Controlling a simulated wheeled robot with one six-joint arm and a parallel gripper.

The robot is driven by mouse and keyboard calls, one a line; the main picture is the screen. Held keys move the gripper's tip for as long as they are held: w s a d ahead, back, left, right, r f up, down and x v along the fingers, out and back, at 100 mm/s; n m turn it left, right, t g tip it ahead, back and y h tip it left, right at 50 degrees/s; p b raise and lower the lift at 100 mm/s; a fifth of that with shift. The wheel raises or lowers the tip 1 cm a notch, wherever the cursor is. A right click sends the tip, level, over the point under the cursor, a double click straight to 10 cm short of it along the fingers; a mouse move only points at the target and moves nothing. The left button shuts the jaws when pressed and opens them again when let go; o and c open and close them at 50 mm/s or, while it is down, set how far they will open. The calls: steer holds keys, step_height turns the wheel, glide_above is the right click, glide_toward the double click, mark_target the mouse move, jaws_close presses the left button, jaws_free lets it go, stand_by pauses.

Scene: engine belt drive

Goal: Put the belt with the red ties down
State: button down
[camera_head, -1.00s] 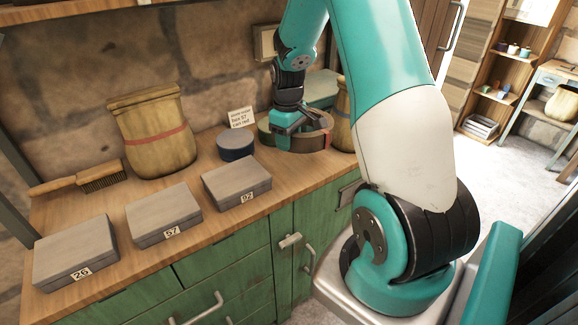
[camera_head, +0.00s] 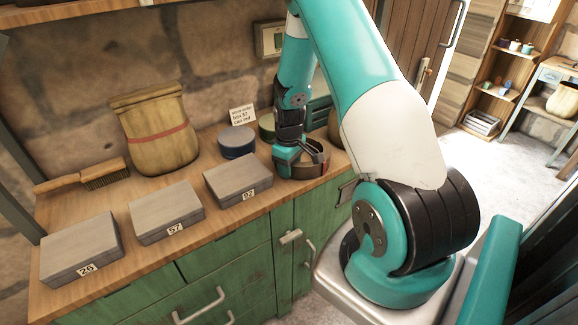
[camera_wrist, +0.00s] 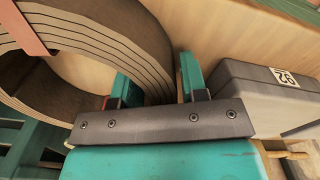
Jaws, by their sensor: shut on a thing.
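The belt with the red ties is a dark, ribbed ring (camera_head: 318,160) at the right end of the wooden bench. It fills the upper left of the wrist view (camera_wrist: 95,45), where a red tie (camera_wrist: 27,28) wraps it. My gripper (camera_head: 285,165) is shut on the belt's near left side; in the wrist view its two teal fingers (camera_wrist: 158,82) stand either side of the belt band. The belt lies roughly level, low at the bench top. Whether it touches the wood I cannot tell.
Grey box 92 (camera_head: 238,181) stands just left of my gripper, with boxes 57 (camera_head: 166,212) and 26 (camera_head: 80,249) further left. Behind are a blue round tin (camera_head: 238,143), a green one (camera_head: 267,127) and a note card (camera_head: 242,116). A sack (camera_head: 155,130) stands at the wall.

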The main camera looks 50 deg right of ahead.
steer(key=c, duration=0.7)
jaws_free()
steer(key=shift+f, duration=0.1)
steer(key=shift+o, duration=0.2)
step_height(320, 180, up, 12)
steer(key=b, duration=0.2)
steer(key=a+r+n+t+y, duration=0.1)
steer(key=a+r, duration=0.5)
steer(key=a, duration=0.7)
steer(key=s+a+r+n+y, duration=0.1)
steer(key=s+a+r, duration=0.3)
steer(key=s+a, duration=0.5)
steer(key=s+a+r+n+g+y, duration=0.1)
steer(key=s+a+r+n+y, duration=0.1)
steer(key=s+a, duration=0.8)
steer(key=a+r+n, duration=0.1)
steer(key=a+r, duration=0.1)
steer(key=a, duration=0.1)
steer(key=shift+s, duration=0.25)
